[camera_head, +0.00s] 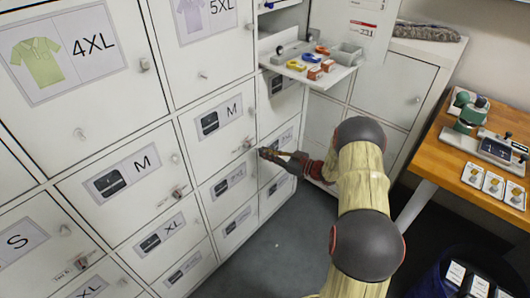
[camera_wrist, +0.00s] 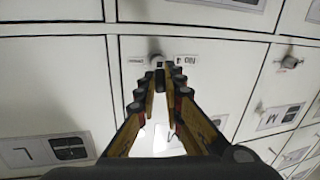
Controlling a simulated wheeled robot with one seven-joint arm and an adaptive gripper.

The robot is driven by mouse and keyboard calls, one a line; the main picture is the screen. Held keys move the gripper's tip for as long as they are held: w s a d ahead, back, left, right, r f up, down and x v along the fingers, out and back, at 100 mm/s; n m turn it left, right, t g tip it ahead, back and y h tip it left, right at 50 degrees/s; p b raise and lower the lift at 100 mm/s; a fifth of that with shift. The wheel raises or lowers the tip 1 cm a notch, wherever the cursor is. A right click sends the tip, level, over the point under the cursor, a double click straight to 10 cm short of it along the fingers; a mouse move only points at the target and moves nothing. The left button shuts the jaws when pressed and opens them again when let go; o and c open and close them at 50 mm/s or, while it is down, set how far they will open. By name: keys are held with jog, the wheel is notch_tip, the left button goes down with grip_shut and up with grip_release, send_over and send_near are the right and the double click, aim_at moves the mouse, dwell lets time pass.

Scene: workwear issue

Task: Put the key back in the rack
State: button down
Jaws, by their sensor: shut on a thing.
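My gripper (camera_head: 266,153) is at the white locker fronts, beside the door marked M at the middle. In the wrist view my gripper (camera_wrist: 160,82) has its fingertips closed together on a small dark thing (camera_wrist: 160,78), which I take to be the key; the fingers hide most of it. A round grey lock (camera_wrist: 156,60) is just beyond the fingertips; I cannot tell whether the key touches it. I cannot make out a key rack for certain in either view.
A pull-out shelf (camera_head: 318,77) with small coloured items juts out above my gripper. A wooden table (camera_head: 446,147) with cards and a device stands at the right. Other locks, some with red tags, stick out from the doors. Grey floor (camera_head: 272,262) lies open below.

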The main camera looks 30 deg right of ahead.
jog(key=shift+s+d, duration=0.35)
jog(key=shift+s, duration=0.3)
dwell(0.4)
jog(key=s+a+r+n+g+y+p, duration=0.1)
jog(key=s+a+n+g+y+p, duration=0.1)
jog(key=a, duration=0.8)
jog(key=s+a+r+n+g+y+p, duration=0.2)
jog(key=s+a+p, duration=0.3)
jog(key=a, duration=0.6)
jog(key=shift+s+a+g+y, duration=0.3)
jog(key=shift+s+y, duration=0.1)
jog(key=shift+s, duration=0.45)
jog(key=shift+d, duration=0.1)
